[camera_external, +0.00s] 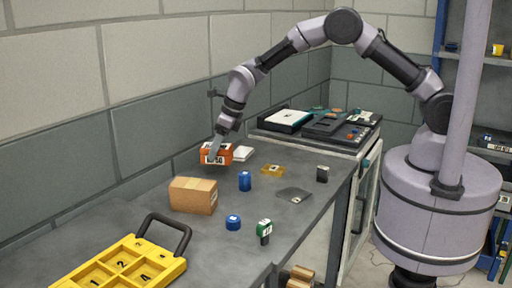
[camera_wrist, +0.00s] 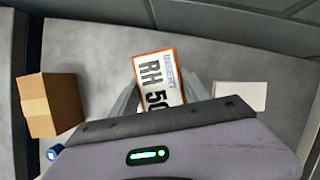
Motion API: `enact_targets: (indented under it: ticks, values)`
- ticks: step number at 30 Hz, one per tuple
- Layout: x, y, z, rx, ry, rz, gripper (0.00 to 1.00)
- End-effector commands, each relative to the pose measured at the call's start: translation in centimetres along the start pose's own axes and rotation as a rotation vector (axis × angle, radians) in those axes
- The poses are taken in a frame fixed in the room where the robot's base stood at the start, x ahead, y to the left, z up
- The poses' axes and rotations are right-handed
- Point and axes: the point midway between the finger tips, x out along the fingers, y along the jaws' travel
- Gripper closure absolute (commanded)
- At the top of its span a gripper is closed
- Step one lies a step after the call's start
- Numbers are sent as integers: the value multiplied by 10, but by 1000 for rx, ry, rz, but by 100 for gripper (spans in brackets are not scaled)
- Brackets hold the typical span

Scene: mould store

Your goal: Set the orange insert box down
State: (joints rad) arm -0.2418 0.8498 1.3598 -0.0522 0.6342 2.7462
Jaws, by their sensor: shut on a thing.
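The orange insert box (camera_external: 216,153) has a white label and is at the back of the grey table in the external view. In the wrist view the orange insert box (camera_wrist: 157,80) shows its label with "INSERT" and "RH 50" between the two fingers. My gripper (camera_external: 214,150) is shut on it from above. My gripper (camera_wrist: 155,98) also shows in the wrist view, its fingers on either side of the box and partly hidden by the wrist housing. I cannot tell whether the box touches the table.
A cardboard box (camera_external: 193,195) stands in front of the insert box, and a white box (camera_external: 243,154) lies to its right. Blue cylinders (camera_external: 245,181), a green-topped piece (camera_external: 264,230), a grey plate (camera_external: 293,195) and a yellow numbered tray (camera_external: 122,268) are also on the table (camera_external: 325,208).

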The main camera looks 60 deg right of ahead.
Motion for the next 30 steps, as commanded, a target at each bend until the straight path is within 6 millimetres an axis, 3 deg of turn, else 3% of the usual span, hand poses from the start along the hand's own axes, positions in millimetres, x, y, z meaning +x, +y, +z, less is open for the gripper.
enact_targets:
  ticks: [6, 16, 17, 19, 20, 30]
  values:
    - [36, 0, -12, -1, 0, 0, 100]
    - [37, 0, -12, -1, -2, 0, 100]
    - [37, 0, -12, -1, -1, 0, 42]
    - [36, 0, -12, -1, -1, 0, 28]
    - [36, 0, -12, -1, -1, 0, 24]
    - [30, 0, -10, 0, -1, 0, 24]
